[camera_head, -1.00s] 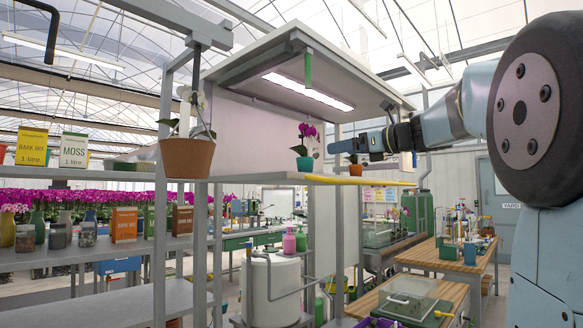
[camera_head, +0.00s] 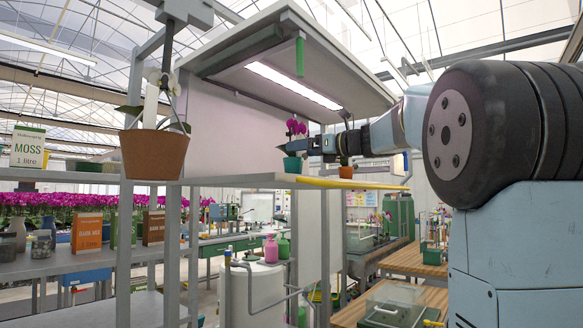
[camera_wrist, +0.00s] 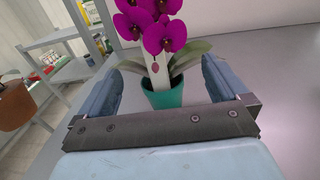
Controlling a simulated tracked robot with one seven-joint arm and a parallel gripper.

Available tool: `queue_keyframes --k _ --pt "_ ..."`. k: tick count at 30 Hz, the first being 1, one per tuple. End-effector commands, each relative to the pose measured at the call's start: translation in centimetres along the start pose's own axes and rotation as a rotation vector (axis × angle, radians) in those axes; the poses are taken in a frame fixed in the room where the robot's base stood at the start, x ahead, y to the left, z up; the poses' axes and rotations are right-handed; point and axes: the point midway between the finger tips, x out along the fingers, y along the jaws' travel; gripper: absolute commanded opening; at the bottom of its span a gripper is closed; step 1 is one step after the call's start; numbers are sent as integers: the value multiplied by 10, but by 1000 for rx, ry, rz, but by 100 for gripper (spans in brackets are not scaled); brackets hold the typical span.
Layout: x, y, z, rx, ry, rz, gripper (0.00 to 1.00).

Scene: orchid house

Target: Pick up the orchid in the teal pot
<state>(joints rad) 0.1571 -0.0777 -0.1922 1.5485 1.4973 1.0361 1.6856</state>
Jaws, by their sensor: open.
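The orchid in the teal pot (camera_head: 292,164) stands upright on the raised shelf under the lit hood, with magenta flowers. In the wrist view the teal pot (camera_wrist: 164,97) is ahead, centred between the fingers, with a white strip in front of its stem and magenta blooms above. My gripper (camera_head: 287,147) reaches in from the right at flower-stem height. In the wrist view my gripper (camera_wrist: 160,85) is open, one finger either side of the plant; I cannot tell whether it touches the leaves. In the head view my gripper partly covers the orchid's stem and leaves.
A small terracotta pot (camera_head: 346,172) stands right of the teal pot, beneath my arm. A yellow bar (camera_head: 350,183) lies along the shelf's front edge. The shelf between the pots looks clear.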

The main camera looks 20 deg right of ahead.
Motion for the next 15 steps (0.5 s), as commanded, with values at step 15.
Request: queue_keyframes --k 15 --pt "37 -2 -5 1 1 -5 100"
